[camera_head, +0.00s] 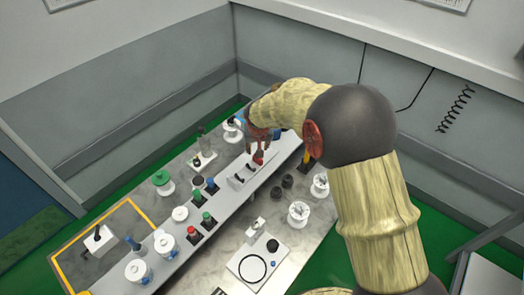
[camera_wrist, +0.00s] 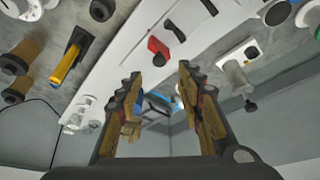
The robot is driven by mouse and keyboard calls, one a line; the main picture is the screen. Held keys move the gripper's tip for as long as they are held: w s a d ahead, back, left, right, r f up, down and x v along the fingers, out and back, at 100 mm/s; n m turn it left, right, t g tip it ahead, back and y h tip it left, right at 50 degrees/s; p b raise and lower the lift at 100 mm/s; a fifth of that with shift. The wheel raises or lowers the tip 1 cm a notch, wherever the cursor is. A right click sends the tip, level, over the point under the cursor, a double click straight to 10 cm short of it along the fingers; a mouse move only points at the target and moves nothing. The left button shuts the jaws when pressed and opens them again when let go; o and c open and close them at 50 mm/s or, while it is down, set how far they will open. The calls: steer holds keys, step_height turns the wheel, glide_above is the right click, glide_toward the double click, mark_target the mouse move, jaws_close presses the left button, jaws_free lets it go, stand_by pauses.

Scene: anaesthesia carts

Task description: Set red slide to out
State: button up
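The red slide (camera_wrist: 158,47) sits on a pale slotted panel (camera_wrist: 133,42) in the wrist view, in line with black slides (camera_wrist: 175,30). In the head view the red slide (camera_head: 258,158) is at the far end of the raised pale panel (camera_head: 231,181), just below my gripper (camera_head: 262,140). My gripper (camera_wrist: 158,76) is open in the wrist view, its two fingers apart with nothing between them. The red slide shows beyond the fingertips, apart from them. Which end of its slot it sits at cannot be told.
Red, green and blue buttons (camera_head: 197,217) line the shelf to the left. White spools (camera_head: 298,212) and dark knobs (camera_head: 276,193) stand on the right. A yellow-handled thing (camera_wrist: 66,62) is near the panel. A grey wall (camera_head: 310,60) stands behind the cart.

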steer(key=x, duration=0.7)
steer(key=shift+f, duration=0.1)
steer(key=shift+c, duration=0.5)
steer(key=c, duration=0.7)
jaws_close()
